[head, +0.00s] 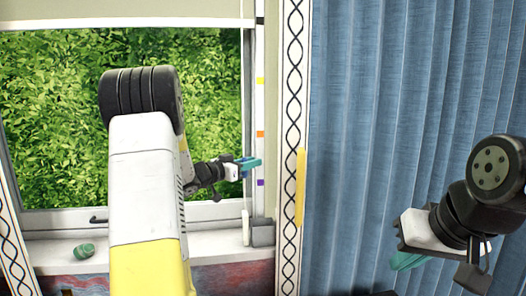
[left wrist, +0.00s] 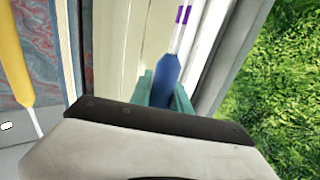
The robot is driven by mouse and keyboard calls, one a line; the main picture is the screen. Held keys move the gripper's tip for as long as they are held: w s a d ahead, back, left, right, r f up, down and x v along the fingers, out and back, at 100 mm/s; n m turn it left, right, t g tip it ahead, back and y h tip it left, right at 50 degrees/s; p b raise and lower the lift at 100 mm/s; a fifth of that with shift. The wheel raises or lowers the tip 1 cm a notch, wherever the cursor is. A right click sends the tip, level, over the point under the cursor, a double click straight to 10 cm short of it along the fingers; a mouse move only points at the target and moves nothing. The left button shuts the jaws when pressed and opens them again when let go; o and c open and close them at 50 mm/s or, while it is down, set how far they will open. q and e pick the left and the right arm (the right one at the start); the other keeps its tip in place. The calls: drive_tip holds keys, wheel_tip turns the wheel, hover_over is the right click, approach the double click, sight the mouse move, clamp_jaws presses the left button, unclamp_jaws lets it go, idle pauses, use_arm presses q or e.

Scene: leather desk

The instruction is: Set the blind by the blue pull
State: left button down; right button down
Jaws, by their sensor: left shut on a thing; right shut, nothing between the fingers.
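The blue pull (left wrist: 166,74) hangs on a thin cord and sits between the teal fingers of my left gripper (left wrist: 166,92) in the left wrist view. In the head view my left gripper (head: 248,164) is shut on it at the right side of the window, beside a pale strip with yellow (head: 260,81), orange (head: 261,134) and purple (head: 261,182) marks. The purple mark also shows just above the pull in the left wrist view (left wrist: 183,14). The beige blind (head: 140,9) shows at the window's top. My right gripper (head: 408,262) is shut and empty at the lower right.
A yellow pull (head: 300,188) hangs right of the window; it also shows in the left wrist view (left wrist: 14,65). Blue curtain (head: 385,120) fills the right side. A green object (head: 84,251) lies on the sill (head: 50,262). My left arm covers part of the window.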

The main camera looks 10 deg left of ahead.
use_arm(q)
drive_tip(key=shift+f, duration=0.3)
drive_tip(key=c, duration=1.5)
unclamp_jaws()
drive_tip(key=v, duration=0.7)
drive_tip(key=shift+s+a, duration=0.25)
drive_tip(key=shift+s, duration=0.1)
